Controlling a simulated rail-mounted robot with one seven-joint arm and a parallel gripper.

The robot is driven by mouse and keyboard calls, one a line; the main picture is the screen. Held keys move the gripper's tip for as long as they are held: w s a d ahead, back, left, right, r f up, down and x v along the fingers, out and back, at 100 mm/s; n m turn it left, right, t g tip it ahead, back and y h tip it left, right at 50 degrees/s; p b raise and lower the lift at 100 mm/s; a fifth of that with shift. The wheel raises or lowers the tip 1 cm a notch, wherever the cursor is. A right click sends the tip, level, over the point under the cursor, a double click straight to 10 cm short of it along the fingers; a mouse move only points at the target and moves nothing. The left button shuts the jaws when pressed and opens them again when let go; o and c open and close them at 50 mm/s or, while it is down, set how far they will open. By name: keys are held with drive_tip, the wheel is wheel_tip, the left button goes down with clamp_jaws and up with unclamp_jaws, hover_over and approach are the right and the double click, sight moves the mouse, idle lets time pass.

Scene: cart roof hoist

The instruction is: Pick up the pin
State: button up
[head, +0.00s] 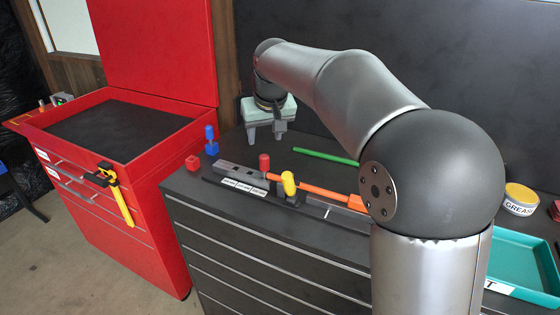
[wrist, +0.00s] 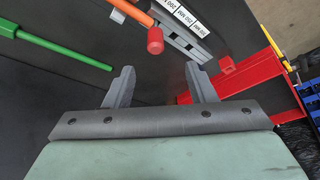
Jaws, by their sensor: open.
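Several pin-like pieces show, and I cannot tell which one is the pin. A red-capped peg (head: 264,162) stands at the grey rack (head: 233,173); in the wrist view its red cap (wrist: 155,41) lies beyond the space between my fingers. A yellow-headed peg (head: 289,184) stands nearer the front. A blue peg (head: 211,140) stands upright at the worktop's left end, by a small red block (head: 192,163). My gripper (head: 266,134) is open and empty above the back of the worktop; both fingers show in the wrist view (wrist: 161,73).
A green rod (head: 326,156) and an orange bar (head: 330,195) lie on the dark worktop. The red cart (head: 130,170) stands left, with a yellow-handled tool (head: 123,205) at its edge. A grease tin (head: 520,199) and teal tray (head: 525,260) are right. My arm hides part of the worktop.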

sight(264, 167)
drive_tip(key=p+x, duration=0.1)
drive_tip(key=x, duration=0.9)
drive_tip(key=shift+d+p+x, duration=0.2)
drive_tip(key=shift+p+x, duration=0.2)
drive_tip(key=shift+x, duration=0.9)
drive_tip(key=shift+d+p+x, duration=0.2)
drive_tip(key=shift+p+x, duration=0.2)
drive_tip(key=shift+x, duration=0.85)
clamp_jaws()
